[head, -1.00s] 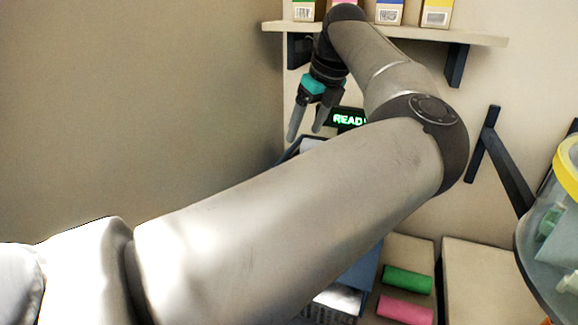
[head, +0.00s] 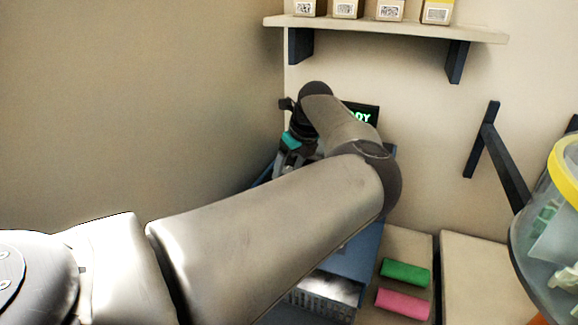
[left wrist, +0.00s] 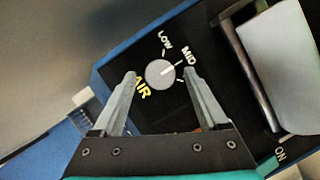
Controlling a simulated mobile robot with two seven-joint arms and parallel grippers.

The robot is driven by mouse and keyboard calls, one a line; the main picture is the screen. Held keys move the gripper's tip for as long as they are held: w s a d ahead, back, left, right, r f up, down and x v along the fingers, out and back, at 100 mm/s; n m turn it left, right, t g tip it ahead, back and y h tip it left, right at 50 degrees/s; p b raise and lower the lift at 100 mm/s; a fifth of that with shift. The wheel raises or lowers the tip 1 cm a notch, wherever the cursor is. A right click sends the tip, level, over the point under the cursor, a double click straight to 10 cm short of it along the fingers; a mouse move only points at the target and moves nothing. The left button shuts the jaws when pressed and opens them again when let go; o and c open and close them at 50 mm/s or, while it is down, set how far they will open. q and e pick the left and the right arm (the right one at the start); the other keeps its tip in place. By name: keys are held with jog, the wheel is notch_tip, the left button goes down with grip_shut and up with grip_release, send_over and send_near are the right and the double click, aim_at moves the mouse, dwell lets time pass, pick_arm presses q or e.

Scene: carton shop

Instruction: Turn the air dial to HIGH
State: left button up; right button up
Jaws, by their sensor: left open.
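The air dial (left wrist: 160,73) is a round grey knob on a black panel in the left wrist view. The words LOW, MID and AIR stand around it, and its white pointer mark is toward MID. A HIGH label is not visible. My left gripper (left wrist: 160,76) is open, its fingertips on either side of the dial. Whether they touch it I cannot tell. In the head view my left gripper (head: 285,168) is low by the blue machine (head: 362,255), and my arm hides the dial. My right gripper is not in view.
A lit display (head: 362,115) is partly hidden behind my arm. A shelf (head: 385,28) with several cartons is on the wall above. A green roll (head: 405,273) and a pink roll (head: 403,303) lie at lower right. A clear bin with a yellow rim (head: 568,165) is at far right.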

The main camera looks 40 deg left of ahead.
pick_arm(q)
jog(key=shift+c, duration=0.3)
grip_shut()
dwell(0.4)
